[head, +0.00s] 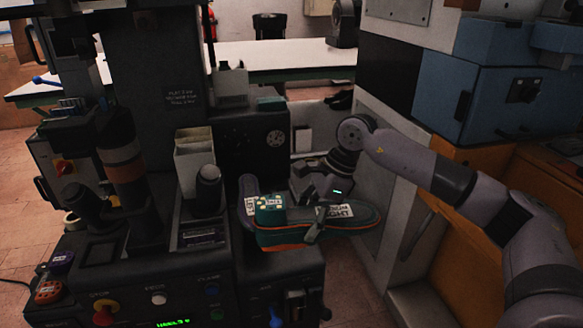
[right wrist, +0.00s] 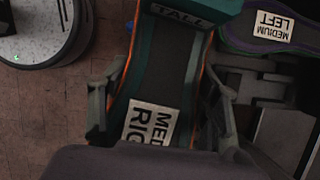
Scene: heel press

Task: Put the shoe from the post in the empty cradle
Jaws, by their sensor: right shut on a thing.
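A teal shoe with orange trim (head: 275,237) lies sideways in the head view, in front of the machine's right side. My right gripper (head: 322,222) is shut on it, with a finger against its near side. In the right wrist view the fingers lie on both sides of the teal shoe (right wrist: 158,75), which has a "TALL" mark and a partly hidden "MEDIUM RIGHT" label. A purple-grey shoe (head: 247,188) stands behind it; its label reads "MEDIUM LEFT" in the right wrist view (right wrist: 262,28). I cannot clearly make out the empty cradle. My left gripper is out of view.
The dark machine (head: 240,140) fills the left and centre, with a rounded dark post (head: 208,185) and a white open box (head: 195,158) on it. Control buttons line its front. A blue-grey cabinet (head: 480,100) stands at the right. Tiled floor shows between them.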

